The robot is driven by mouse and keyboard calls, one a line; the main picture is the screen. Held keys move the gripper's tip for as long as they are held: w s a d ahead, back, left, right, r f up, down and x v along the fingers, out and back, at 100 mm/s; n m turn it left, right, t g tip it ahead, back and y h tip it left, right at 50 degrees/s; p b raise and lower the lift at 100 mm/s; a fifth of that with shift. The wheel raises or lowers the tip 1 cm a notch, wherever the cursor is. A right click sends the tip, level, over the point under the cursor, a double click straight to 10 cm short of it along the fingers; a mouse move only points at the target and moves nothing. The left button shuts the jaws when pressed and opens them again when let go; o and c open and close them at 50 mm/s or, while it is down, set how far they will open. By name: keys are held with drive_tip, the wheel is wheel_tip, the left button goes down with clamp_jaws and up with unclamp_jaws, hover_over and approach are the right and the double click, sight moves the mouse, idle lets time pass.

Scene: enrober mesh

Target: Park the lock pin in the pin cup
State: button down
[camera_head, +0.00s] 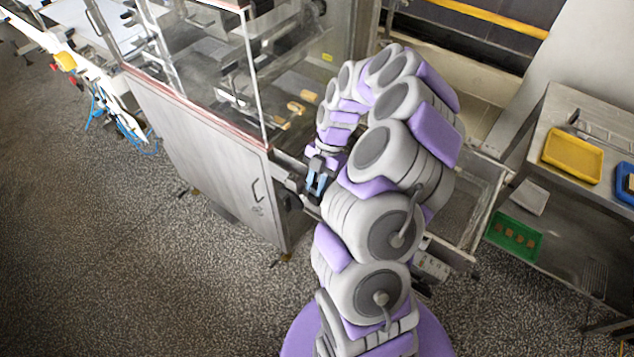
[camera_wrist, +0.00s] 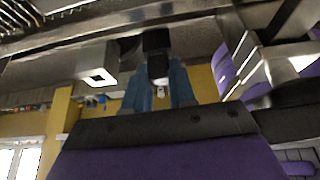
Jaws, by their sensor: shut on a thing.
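My gripper (camera_head: 316,184) is at the near corner of the steel machine, beside its frame. In the wrist view its two blue fingers (camera_wrist: 158,92) are closed on a dark, block-like piece, which I take to be the lock pin (camera_wrist: 156,44). The pin's lower end is pale, and the rest of its shape is hard to make out. In the head view the pin is too small to tell apart from the gripper. A square, hollow metal fitting (camera_wrist: 97,64) is left of the fingers in the wrist view; I cannot tell whether it is the pin cup. I cannot identify the cup elsewhere.
The steel machine (camera_head: 205,150) with clear panels stands left of my arm. Small tan pieces lie inside it. A metal side table (camera_head: 560,110) at right holds a yellow tray (camera_head: 573,156) and a blue tray (camera_head: 625,183). A green tray (camera_head: 513,238) sits lower. Floor at left is clear.

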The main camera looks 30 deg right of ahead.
drive_tip(key=c, duration=0.8)
unclamp_jaws()
drive_tip(key=shift+c, duration=0.2)
drive_tip(key=p+v, duration=0.2)
drive_tip(key=v, duration=1.5)
drive_tip(key=shift+d, duration=0.3)
drive_tip(key=shift+r, duration=0.1)
